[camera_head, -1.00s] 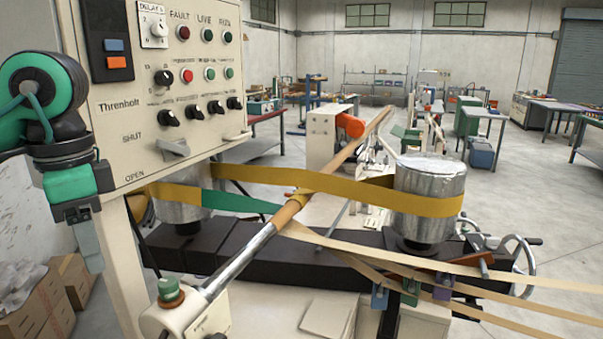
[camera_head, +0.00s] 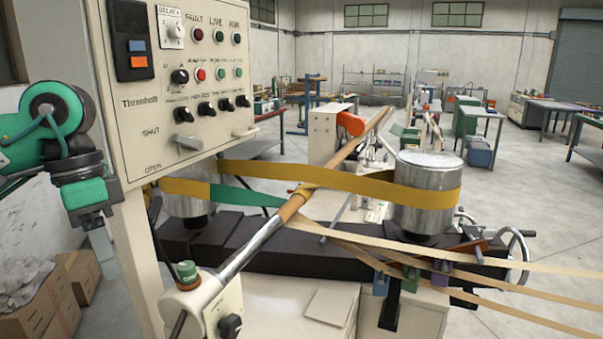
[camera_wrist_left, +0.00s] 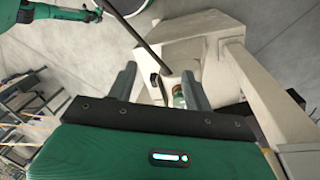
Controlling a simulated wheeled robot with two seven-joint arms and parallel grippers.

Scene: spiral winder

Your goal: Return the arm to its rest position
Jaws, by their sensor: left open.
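My left gripper (camera_head: 106,248) hangs at the left of the head view, pointing down, in front of the control panel's post and clear of the panel. In the left wrist view its two fingers (camera_wrist_left: 160,88) are apart with nothing held between them. Beyond them are part of the beige machine and a green button (camera_wrist_left: 179,97), apart from the fingers. The left arm is green and black and bent at the left edge. A green arm (camera_wrist_left: 50,14), seemingly my right one, shows at the top left of the wrist view; its jaws are too small to read.
The control panel (camera_head: 185,125) stands close right of my left arm. The winder's mandrel (camera_head: 247,245), yellow belt (camera_head: 310,178) and metal drum (camera_head: 428,205) fill the middle. Cardboard boxes (camera_head: 50,300) sit at lower left. Open floor lies beyond the machine at right.

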